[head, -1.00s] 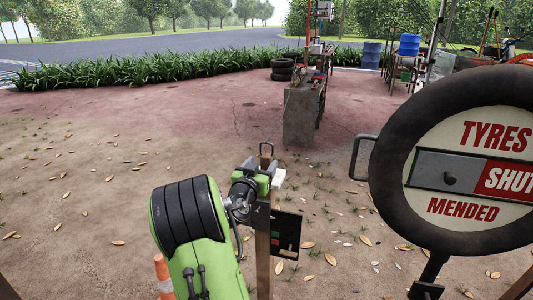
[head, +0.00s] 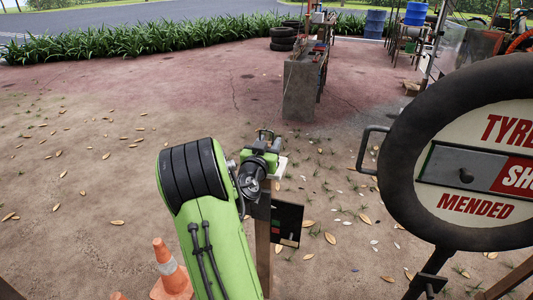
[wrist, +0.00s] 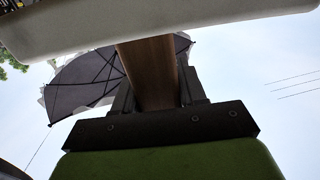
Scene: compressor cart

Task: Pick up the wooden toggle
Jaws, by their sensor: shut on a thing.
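In the wrist view a brown wooden piece, which looks like the wooden toggle (wrist: 150,72), stands between the dark fingers of my gripper (wrist: 152,95). The fingers touch it on both sides. In the head view my gripper (head: 265,140) is at the top of a wooden post (head: 263,250), at the end of my green arm. The toggle is too small and too covered by the gripper there to make out clearly.
A black panel (head: 290,219) is beside the post. A round tyre-framed sign (head: 475,208) with a side handle stands close on the right. An orange cone (head: 168,268) is at lower left. A grey block (head: 299,92) stands behind; open ground lies left.

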